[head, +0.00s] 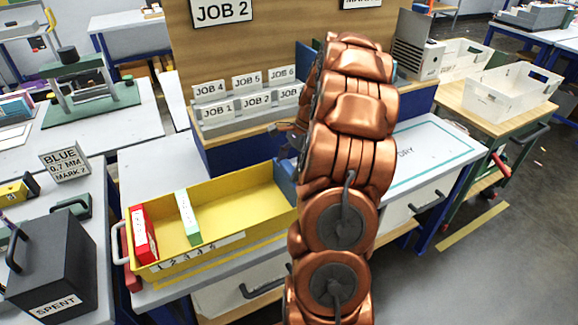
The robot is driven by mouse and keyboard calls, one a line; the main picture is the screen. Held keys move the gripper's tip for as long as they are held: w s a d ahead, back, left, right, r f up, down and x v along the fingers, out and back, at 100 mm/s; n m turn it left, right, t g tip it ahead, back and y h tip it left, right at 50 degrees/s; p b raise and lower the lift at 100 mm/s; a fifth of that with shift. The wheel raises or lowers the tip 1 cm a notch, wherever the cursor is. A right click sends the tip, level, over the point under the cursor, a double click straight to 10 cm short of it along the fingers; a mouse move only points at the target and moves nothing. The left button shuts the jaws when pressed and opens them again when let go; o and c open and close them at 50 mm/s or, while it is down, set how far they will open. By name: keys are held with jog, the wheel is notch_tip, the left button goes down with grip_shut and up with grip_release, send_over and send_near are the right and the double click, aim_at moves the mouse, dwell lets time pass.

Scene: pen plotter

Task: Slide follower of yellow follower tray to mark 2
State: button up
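The yellow follower tray (258,196) lies on the light workbench, left of my arm. A numbered white strip (195,252) runs along its front wall, the digits small and hard to read. Inside, a red block (143,235) stands at the left end and a pale green upright piece (187,217) a little right of it. A blue piece (285,183) stands at the right end, partly behind my arm. I cannot tell which piece is the follower. My copper arm hides most of my gripper; a small dark part (284,127) shows left of the arm, above the tray.
A rack of job cards (245,103) stands behind the tray. A black SPENT box (62,265) and a sign reading BLUE 0.7 MM MARK 2 (66,161) are on the left bench. White bins (512,90) stand at right. The tray's middle is empty.

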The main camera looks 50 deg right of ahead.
jog(key=shift+a, duration=0.1)
jog(key=c, duration=1.1)
